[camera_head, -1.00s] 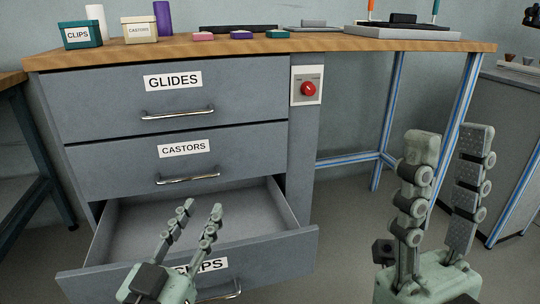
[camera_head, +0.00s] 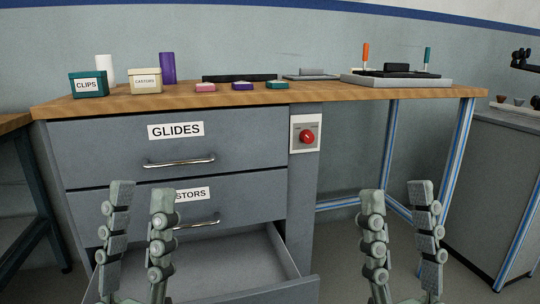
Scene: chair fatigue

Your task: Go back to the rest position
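My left gripper (camera_head: 138,235) is open and empty, fingers pointing up, in front of the drawer unit at the lower left. My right gripper (camera_head: 400,235) is open and empty at the lower right, in front of the space under the bench. The two grippers stand about level with each other. Their wrists are cut off by the lower edge of the view. The bottom drawer (camera_head: 235,262) is pulled out, and the part of its inside that shows is empty. My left gripper hides its left part.
The GLIDES drawer (camera_head: 240,148) and CASTORS drawer (camera_head: 252,192) are shut. A red button (camera_head: 306,137) is on the unit's right post. The wooden bench top (camera_head: 330,94) carries a CLIPS box (camera_head: 88,86), a CASTORS box (camera_head: 145,82) and a grey tray (camera_head: 395,82). Floor shows between the grippers.

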